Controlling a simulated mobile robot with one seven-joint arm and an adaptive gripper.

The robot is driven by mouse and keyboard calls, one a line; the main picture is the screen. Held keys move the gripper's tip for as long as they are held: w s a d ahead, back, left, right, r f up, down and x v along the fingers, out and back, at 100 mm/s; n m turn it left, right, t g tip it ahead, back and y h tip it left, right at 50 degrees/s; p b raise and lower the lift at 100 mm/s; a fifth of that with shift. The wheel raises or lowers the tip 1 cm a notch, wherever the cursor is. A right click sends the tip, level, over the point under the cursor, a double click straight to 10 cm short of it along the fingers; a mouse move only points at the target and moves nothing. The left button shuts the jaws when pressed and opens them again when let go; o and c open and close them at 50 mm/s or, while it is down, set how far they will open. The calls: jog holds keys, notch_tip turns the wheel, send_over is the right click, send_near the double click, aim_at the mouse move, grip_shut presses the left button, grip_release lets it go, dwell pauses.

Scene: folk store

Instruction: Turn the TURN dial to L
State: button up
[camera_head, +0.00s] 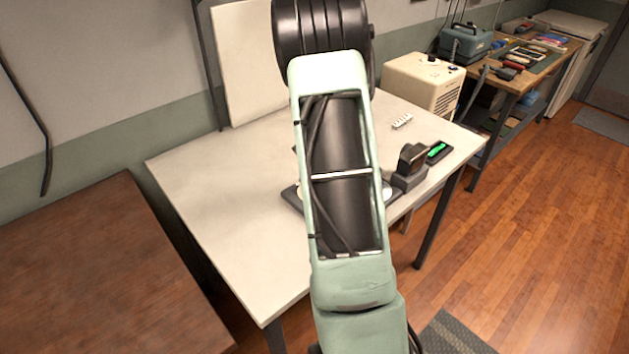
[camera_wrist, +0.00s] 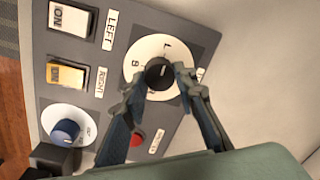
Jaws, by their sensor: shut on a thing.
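In the wrist view, the TURN dial is a black knob (camera_wrist: 158,73) with a light pointer line, on a round white plate (camera_wrist: 139,55). The letters L and B show on the plate; part of it is hidden behind my fingers. My gripper (camera_wrist: 160,80) has its two fingertips on either side of the black knob and is shut on it. The pointer line looks to lie roughly sideways in this view; which letter it marks I cannot tell for sure. In the head view, my arm hides the gripper and most of the panel.
The grey panel (camera_wrist: 115,65) also bears a white LEFT switch (camera_wrist: 72,19), a yellow RIGHT switch (camera_wrist: 67,75), a blue knob (camera_wrist: 66,130) and a red button (camera_wrist: 137,139). In the head view, the white table (camera_head: 240,240) has free room at left; a black device (camera_head: 410,165) stands right.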

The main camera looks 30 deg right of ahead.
jog(key=o, duration=1.2)
jog(key=shift+c, duration=0.2)
jog(key=shift+r, duration=0.1)
notch_tip(320, 180, up, 12)
jog(key=shift+s+d, duration=0.2)
jog(key=shift+s, duration=0.05)
